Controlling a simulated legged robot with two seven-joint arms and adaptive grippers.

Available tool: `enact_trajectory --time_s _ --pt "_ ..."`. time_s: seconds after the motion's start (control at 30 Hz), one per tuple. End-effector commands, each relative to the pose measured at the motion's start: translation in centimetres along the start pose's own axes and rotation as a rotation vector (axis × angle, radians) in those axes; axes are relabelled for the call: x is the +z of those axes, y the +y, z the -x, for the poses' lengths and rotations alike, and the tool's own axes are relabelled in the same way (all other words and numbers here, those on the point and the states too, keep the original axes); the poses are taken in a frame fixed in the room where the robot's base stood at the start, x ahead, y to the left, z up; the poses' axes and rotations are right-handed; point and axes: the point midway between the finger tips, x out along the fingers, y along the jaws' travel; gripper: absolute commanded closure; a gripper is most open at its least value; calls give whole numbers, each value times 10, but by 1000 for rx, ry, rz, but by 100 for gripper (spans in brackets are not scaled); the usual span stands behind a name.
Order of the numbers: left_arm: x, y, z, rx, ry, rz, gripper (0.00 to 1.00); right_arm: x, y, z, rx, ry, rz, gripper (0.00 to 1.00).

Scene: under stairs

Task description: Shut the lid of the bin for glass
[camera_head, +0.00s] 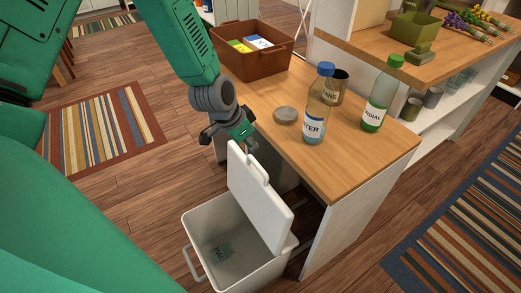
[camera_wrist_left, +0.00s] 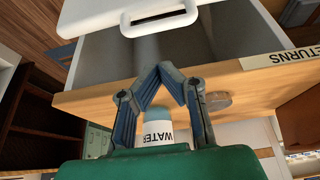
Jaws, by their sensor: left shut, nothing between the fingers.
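The white bin (camera_head: 205,225) stands on the floor beside the wooden counter, its front open to view. Its white lid (camera_head: 258,200) is raised and leans steeply, with a loop handle at its upper edge. My left gripper (camera_head: 250,147) is shut and empty, just above the lid's upper edge. In the left wrist view the closed fingertips (camera_wrist_left: 160,72) point toward the lid (camera_wrist_left: 105,12) and its handle (camera_wrist_left: 160,22), with a gap showing between them. My right gripper is not in view.
The counter (camera_head: 345,170) is right of the bin, its edge close to the lid. On it stand a water bottle (camera_head: 318,105), a green-capped bottle (camera_head: 381,95), a dark cup (camera_head: 337,86), a grey disc (camera_head: 286,115) and a brown crate (camera_head: 255,68). Floor is clear left of the bin.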

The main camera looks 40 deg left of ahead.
Motion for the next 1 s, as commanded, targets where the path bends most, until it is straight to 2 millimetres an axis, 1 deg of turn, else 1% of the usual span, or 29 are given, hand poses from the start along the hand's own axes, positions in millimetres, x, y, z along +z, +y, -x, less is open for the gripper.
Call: enact_trajectory --time_s 0.17,0.3,0.5,0.6,0.7,1.0 --pt "3 0 -29 1 -4 2 100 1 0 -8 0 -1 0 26" --pt "3 1 -56 0 -4 1 100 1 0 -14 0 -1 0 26" --pt "2 1 -84 -1 -2 1 100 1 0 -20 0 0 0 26" --pt "2 1 -93 0 -1 1 100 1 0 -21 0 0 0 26" --pt "1 1 -96 0 0 1 100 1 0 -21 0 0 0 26" --pt "1 1 -96 0 0 1 100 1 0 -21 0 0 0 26"
